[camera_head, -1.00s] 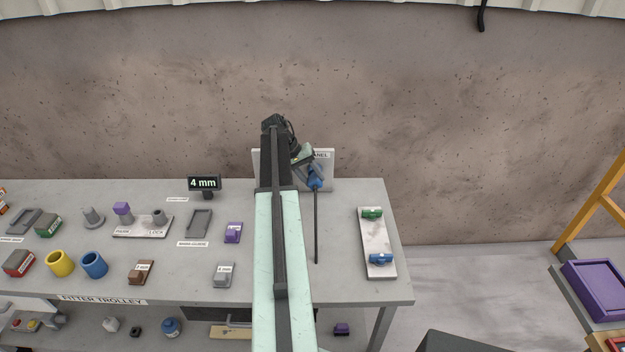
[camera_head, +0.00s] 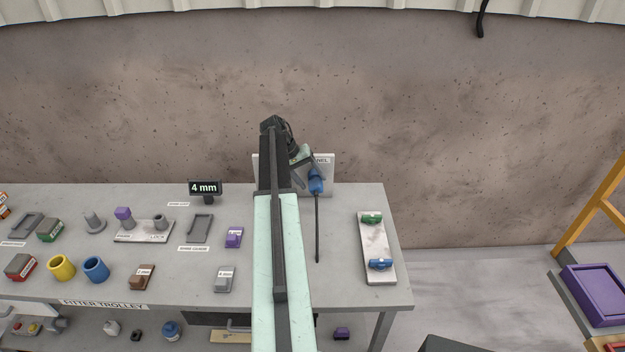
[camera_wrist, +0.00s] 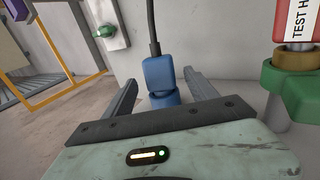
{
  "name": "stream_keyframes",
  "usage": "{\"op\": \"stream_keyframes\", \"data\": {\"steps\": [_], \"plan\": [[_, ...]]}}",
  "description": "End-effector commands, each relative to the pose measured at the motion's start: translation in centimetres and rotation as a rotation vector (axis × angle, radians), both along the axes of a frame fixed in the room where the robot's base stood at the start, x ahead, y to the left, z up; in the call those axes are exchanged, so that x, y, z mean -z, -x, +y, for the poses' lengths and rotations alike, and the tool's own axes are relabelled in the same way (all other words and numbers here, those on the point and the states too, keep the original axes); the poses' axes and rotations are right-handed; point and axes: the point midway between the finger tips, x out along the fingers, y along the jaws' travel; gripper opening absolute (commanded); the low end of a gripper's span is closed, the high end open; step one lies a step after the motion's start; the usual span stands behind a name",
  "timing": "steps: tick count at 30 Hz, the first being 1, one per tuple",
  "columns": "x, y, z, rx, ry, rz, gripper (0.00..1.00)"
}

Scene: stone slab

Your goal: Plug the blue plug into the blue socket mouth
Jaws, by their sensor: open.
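The blue plug (camera_head: 316,184) is upright at the small panel (camera_head: 325,165) on the back of the trolley top, with its dark cable running toward the front. In the wrist view the blue plug (camera_wrist: 159,73) meets a darker blue ring (camera_wrist: 165,99), which looks like the blue socket mouth. How deep the plug sits in it cannot be told. My gripper (camera_wrist: 163,80) is open, with one finger on each side of the plug and gaps showing. In the head view my gripper (camera_head: 310,181) is partly hidden by my arm.
A white plate (camera_head: 375,240) with a green connector (camera_head: 371,218) and a blue connector (camera_head: 380,264) lies to the right. In the wrist view a green ring (camera_wrist: 300,80) and a red label (camera_wrist: 297,20) stand close on the right. Several blocks and cups cover the trolley's left.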

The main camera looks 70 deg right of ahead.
Motion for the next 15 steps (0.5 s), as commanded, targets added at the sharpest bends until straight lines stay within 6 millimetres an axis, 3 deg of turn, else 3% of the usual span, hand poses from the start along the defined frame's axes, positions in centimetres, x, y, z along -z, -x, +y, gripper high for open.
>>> {"op": "stream_keyframes", "data": {"steps": [1, 7, 15], "plan": [[-1.5, -0.4, 0.1, -0.002, -0.001, 0.000, 0.67], [-5.0, -2.2, 0.8, -0.001, 0.000, 0.000, 0.67], [-5.6, -3.0, 1.1, -0.001, 0.000, 0.000, 0.67]]}}
